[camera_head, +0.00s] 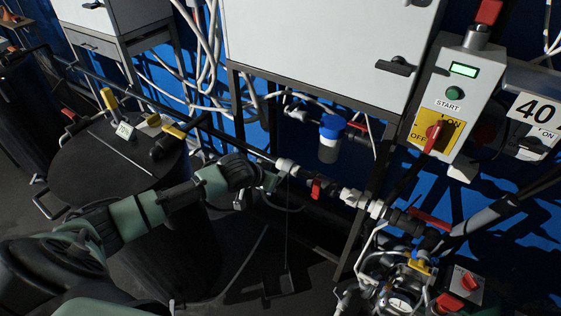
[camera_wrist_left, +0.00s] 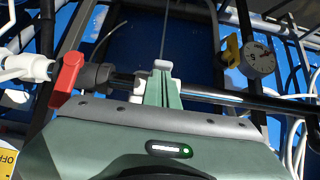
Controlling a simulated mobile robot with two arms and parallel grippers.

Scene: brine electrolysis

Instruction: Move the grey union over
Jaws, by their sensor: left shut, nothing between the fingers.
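In the head view my left gripper (camera_head: 268,180) is at the pipe run, at the left end of a pale grey union (camera_head: 287,167). In the left wrist view my left gripper (camera_wrist_left: 163,85) has its green fingers together with nothing between them. They overlap the dark pipe in the picture; I cannot tell whether they touch it. A dark grey fitting (camera_wrist_left: 95,76), perhaps the same union in shadow, sits between the fingers and a red valve handle (camera_wrist_left: 68,75). The red valve also shows in the head view (camera_head: 317,188). My right gripper is not in view.
A second pale union (camera_head: 353,197) lies along the pipe to the right. A blue-topped filter (camera_head: 331,138) hangs behind. A dark drum (camera_head: 110,165) stands at left, and a START control box (camera_head: 450,95) at upper right. A gauge (camera_wrist_left: 258,58) shows in the left wrist view.

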